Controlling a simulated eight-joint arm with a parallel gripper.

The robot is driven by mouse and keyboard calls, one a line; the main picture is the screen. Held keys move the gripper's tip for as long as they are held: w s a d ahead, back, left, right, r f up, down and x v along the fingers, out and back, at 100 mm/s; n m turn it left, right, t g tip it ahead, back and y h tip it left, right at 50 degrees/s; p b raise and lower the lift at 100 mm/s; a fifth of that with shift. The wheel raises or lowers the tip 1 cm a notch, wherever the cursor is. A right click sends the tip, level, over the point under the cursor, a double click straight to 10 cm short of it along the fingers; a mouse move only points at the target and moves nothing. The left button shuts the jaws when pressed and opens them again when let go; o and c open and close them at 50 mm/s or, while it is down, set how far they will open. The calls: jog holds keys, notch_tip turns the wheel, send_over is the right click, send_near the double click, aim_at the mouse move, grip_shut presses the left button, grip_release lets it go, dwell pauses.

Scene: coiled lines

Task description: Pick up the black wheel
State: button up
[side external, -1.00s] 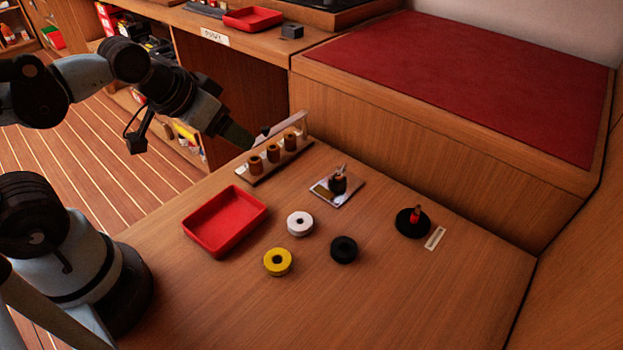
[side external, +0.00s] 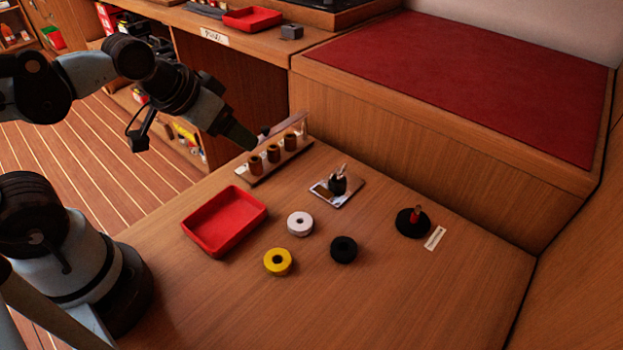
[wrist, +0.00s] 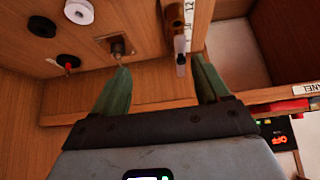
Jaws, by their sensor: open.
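The black wheel (side external: 343,249) lies flat on the wooden table, right of the yellow wheel (side external: 277,261) and in front of the white wheel (side external: 299,223). In the wrist view the black wheel (wrist: 42,26) is at the upper left, beside the white wheel (wrist: 79,11). My gripper (side external: 243,140) is above the far left part of the table, near the rack, well away from the black wheel. In the wrist view its two green fingers (wrist: 162,78) are spread apart with nothing held between them.
A red tray (side external: 226,247) stands left of the wheels. A rack with brown cylinders (side external: 274,156) stands behind it. A small plate with a dark holder (side external: 337,192) and a black disc with a red post (side external: 412,222) stand farther right. The front table is clear.

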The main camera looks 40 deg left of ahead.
jog(key=w+d+m+g+h, duration=0.1)
jog(key=w+d+m+g, duration=0.2)
jog(key=d, duration=0.8)
jog(key=g+y, duration=0.1)
jog(key=g, duration=0.3)
send_over(342, 243)
jog(key=s, duration=0.2)
jog(key=f, duration=0.8)
jog(key=shift+w+d+f, duration=0.1)
jog(key=shift+d+f, duration=0.2)
jog(key=shift+w+f, duration=0.2)
jog(key=shift+f, duration=1.15)
jog(key=shift+w+f, duration=0.2)
jog(key=shift+f, duration=1.1)
jog(key=c, duration=1.1)
jog(key=shift+r, duration=0.1)
